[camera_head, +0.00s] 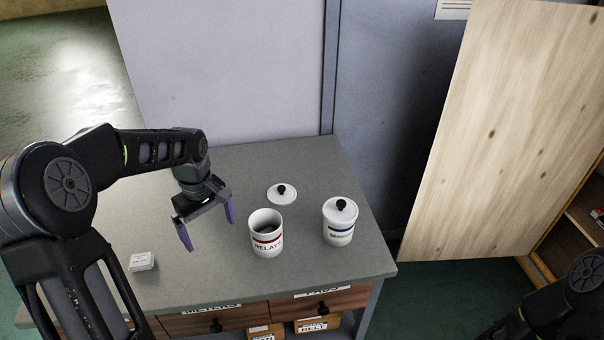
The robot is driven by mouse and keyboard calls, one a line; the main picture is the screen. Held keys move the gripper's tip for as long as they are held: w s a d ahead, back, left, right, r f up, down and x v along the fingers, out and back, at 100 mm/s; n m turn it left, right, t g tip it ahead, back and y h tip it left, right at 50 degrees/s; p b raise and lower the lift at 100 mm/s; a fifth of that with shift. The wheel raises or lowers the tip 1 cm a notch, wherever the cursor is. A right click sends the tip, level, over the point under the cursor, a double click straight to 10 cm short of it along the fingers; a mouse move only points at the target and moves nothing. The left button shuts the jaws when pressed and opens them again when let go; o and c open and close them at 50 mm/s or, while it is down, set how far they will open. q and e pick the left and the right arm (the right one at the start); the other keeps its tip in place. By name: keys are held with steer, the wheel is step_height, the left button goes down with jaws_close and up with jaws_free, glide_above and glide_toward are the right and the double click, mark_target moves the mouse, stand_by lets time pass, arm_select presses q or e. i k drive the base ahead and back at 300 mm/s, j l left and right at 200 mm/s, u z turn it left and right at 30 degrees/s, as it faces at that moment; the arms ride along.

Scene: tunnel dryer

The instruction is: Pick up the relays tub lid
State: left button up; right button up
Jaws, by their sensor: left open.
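The relays tub (266,236) is a white cylinder with a red band and the label "RELAYS". It stands uncovered on the grey counter (310,167). A white lid with a black knob (282,195) lies flat on the counter just behind the tub. My left gripper (208,235) has purple fingers spread apart. It is open and empty, above the counter to the left of the tub and lid. My right arm (555,305) shows in the lower right corner, but its gripper is out of view.
A second white tub with a blue band (340,226) stands to the right, with its lid on. A small white box (142,262) sits at the counter's left front. Labelled drawers (318,303) are below. A wooden door panel (490,130) stands to the right.

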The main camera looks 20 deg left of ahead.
mark_target(281, 194)
steer(key=i+l, duration=0.2)
steer(key=i, duration=0.25)
steer(key=i+l, duration=0.2)
steer(key=i, duration=0.2)
